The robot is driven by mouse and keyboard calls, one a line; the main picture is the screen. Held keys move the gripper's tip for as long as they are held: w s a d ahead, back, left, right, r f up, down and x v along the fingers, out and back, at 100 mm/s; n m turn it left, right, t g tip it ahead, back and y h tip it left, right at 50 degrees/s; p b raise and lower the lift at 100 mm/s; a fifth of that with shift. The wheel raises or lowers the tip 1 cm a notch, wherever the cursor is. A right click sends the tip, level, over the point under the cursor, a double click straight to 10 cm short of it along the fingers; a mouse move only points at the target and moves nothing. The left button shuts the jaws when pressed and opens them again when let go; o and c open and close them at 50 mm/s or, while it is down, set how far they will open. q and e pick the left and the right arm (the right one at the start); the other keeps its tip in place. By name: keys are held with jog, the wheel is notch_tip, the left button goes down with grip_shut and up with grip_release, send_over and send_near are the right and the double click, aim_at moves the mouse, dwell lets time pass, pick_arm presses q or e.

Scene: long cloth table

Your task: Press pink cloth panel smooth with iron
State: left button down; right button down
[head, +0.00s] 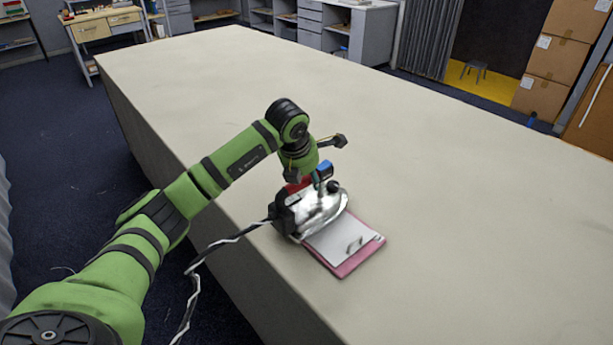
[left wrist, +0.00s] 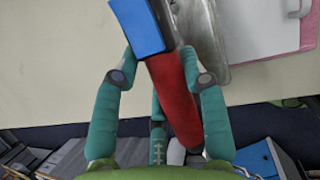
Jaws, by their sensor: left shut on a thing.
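The iron (head: 325,210) has a silver body, a black rear with a cord, and a red handle with a blue part. My left gripper (head: 316,174) is shut on the red handle, which shows between its teal fingers in the left wrist view (left wrist: 163,82). A flat pink piece (head: 345,268) lies on the table, partly covered in the head view by the iron. It looks like a clipboard, with a white sheet (head: 334,239) and a metal clip on top. I cannot tell whether the iron touches it. No separate pink cloth shows. My right gripper is out of view.
The long pale cloth table (head: 440,170) is clear beyond and to the right of the iron. Its left edge runs close beside the iron. The black-and-white cord (head: 215,245) hangs over that edge. Cabinets and cardboard boxes (head: 555,60) stand beyond the table.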

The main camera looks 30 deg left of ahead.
pick_arm(q)
jog(key=shift+f+b, duration=0.2)
jog(key=shift+b, duration=0.15)
jog(key=shift+s+f, duration=0.15)
jog(key=shift+f, duration=0.05)
dwell(1.6)
jog(key=shift+w+r+p, duration=0.15)
jog(key=shift+r+p, duration=0.35)
jog(key=shift+r, duration=0.25)
jog(key=shift+w+r+p, duration=0.1)
jog(key=shift+r+p, duration=0.35)
jog(key=shift+r, duration=0.3)
jog(key=shift+r+p, duration=1.3)
jog(key=shift+r, duration=0.95)
